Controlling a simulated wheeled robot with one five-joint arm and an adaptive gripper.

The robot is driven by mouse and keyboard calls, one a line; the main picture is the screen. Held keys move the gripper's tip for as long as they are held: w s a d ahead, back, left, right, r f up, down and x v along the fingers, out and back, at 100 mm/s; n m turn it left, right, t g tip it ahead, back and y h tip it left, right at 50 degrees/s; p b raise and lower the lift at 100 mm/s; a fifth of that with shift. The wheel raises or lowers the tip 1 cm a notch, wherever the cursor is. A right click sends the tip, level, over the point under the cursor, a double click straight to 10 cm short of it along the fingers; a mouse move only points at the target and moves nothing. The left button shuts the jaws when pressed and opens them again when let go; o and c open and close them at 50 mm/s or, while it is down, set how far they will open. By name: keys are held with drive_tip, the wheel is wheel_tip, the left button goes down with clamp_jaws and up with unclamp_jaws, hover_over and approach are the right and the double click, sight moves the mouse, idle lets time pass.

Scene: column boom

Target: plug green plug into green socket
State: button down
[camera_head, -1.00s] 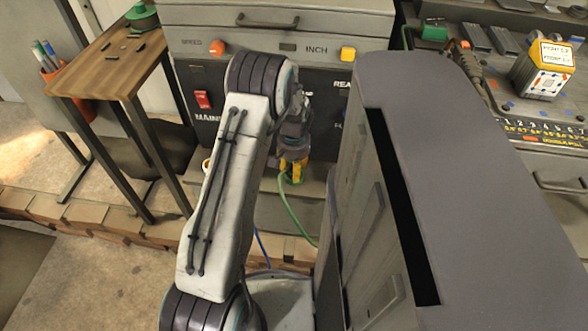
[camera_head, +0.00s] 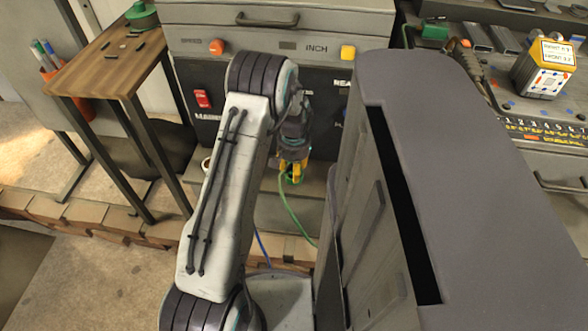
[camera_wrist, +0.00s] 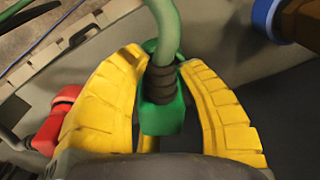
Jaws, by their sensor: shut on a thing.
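The green plug (camera_wrist: 161,112) sits between the two yellow fingers of my gripper (camera_wrist: 158,100) in the wrist view. The fingers are shut on it, one on each side. A green cable (camera_wrist: 164,28) with a dark ribbed sleeve runs from the plug toward the top of that view. In the head view my gripper (camera_head: 292,172) hangs low in front of the dark machine panel, and the green cable (camera_head: 291,210) trails down from it. The plug itself is hard to make out there.
A red plug-like part (camera_wrist: 57,120) lies left of my gripper, and a blue ring (camera_wrist: 266,16) is at the upper right. The machine (camera_head: 270,75) carries a red switch (camera_head: 203,99). A wooden table (camera_head: 112,65) stands at left, a cluttered bench (camera_head: 545,135) at right.

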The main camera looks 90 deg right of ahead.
drive_tip(key=shift+r+p, duration=0.45)
drive_tip(key=shift+r, duration=0.35)
drive_tip(key=shift+f+b, duration=0.75)
drive_tip(key=shift+f, duration=0.1)
idle(1.1)
drive_tip(key=shift+r+p, duration=0.55)
drive_tip(key=shift+r, duration=0.3)
drive_tip(key=shift+f+b, duration=0.7)
drive_tip(key=shift+f, duration=0.1)
idle(1.4)
drive_tip(key=c, duration=1.1)
unclamp_jaws()
drive_tip(key=shift+r, duration=0.15)
drive_tip(key=shift+a+r+p, duration=0.1)
drive_tip(key=shift+r+p, duration=3.5)
drive_tip(key=shift+r, duration=1.75)
